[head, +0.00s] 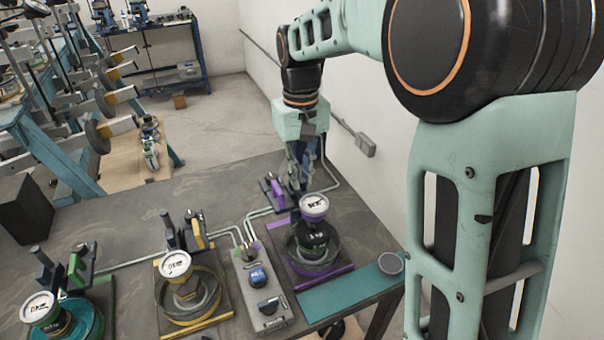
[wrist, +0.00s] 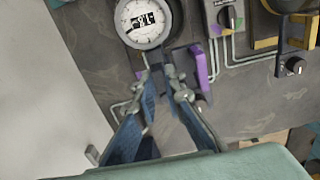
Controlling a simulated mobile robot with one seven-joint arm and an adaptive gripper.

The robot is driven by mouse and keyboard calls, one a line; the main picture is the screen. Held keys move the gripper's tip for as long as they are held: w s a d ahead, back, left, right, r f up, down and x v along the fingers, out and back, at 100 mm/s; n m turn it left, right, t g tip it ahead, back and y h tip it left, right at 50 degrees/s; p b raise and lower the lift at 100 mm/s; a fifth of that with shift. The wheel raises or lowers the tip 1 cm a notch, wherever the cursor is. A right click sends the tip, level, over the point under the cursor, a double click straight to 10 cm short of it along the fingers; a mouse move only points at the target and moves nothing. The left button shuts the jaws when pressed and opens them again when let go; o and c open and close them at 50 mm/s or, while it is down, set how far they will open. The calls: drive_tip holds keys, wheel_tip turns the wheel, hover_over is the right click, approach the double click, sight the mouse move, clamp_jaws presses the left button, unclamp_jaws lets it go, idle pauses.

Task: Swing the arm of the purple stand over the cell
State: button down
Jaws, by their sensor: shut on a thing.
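The purple stand (head: 277,194) is at the back of the right-hand station, with a purple upright part that also shows in the wrist view (wrist: 201,70). My gripper (head: 302,184) reaches down beside it, behind the cell. Its fingertips (wrist: 164,72) are close together on a dark part that I take for the stand's arm; the fingers mostly hide it. The cell (head: 314,240) is a dark cylinder in a round dish on a purple-edged plate. A white dial (head: 314,205) tops it, large in the wrist view (wrist: 146,22). The arm appears beside the cell, not over it.
A yellow station (head: 186,290) and a green station (head: 60,315) stand to the left. Pipes run along the bench. A wall is close on the right.

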idle(0.3)
drive_tip(key=c, duration=2)
unclamp_jaws()
drive_tip(key=shift+r, duration=0.15)
wheel_tip(320, 180, up, 12)
drive_tip(key=shift+f, duration=0.1)
